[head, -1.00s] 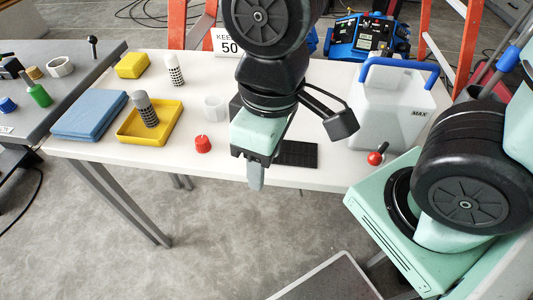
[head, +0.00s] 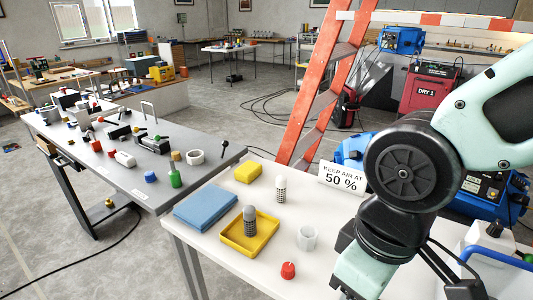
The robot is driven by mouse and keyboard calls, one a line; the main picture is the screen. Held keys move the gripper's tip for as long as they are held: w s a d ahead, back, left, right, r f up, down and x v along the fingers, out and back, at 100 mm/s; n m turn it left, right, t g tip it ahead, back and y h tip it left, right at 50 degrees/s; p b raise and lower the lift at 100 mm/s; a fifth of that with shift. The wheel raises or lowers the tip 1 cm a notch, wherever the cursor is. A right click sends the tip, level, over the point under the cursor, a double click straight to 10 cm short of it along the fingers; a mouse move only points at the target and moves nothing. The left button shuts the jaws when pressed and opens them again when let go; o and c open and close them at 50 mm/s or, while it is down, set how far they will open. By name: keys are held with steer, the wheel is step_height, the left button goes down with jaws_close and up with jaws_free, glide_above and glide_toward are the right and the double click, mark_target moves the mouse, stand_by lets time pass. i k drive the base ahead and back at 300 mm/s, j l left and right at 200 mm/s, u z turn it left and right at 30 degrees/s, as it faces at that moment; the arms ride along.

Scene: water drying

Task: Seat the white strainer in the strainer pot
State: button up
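The white strainer (head: 281,188), a white-topped cylinder with a dark-dotted lower part, stands upright on the white table, behind the yellow tray. A grey-topped strainer (head: 249,222) of similar shape stands in the yellow tray (head: 233,243). A white, open-topped cup (head: 307,237), which looks like the strainer pot, stands empty-looking to the right of the tray. My gripper (head: 362,272) is at the bottom edge, right of and nearer than the cup. Its fingertips are cut off by the frame, so its opening and anything in it are hidden.
A red-capped item (head: 288,270) stands in front of the cup. A blue folded cloth (head: 206,206) and a yellow block (head: 248,173) lie at the left. A humidity sign (head: 342,178) stands at the back edge. A grey bench (head: 140,180) adjoins on the left.

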mark_target(303, 231)
steer(key=k+l+z, duration=0.25)
steer(key=k, duration=0.35)
steer(key=i+j+z, duration=0.15)
steer(key=j, duration=0.25)
steer(key=i+j+z, duration=0.15)
steer(key=j, duration=0.3)
steer(key=i+j+z, duration=0.15)
steer(key=i+j, duration=0.15)
steer(key=j, duration=0.15)
steer(key=i+j+z, duration=0.15)
steer(key=j, duration=0.3)
steer(key=i+j+z, duration=0.15)
steer(key=j, duration=0.35)
steer(key=j+z, duration=0.1)
steer(key=j, duration=0.4)
steer(key=i+j+z, duration=0.15)
steer(key=j, duration=0.35)
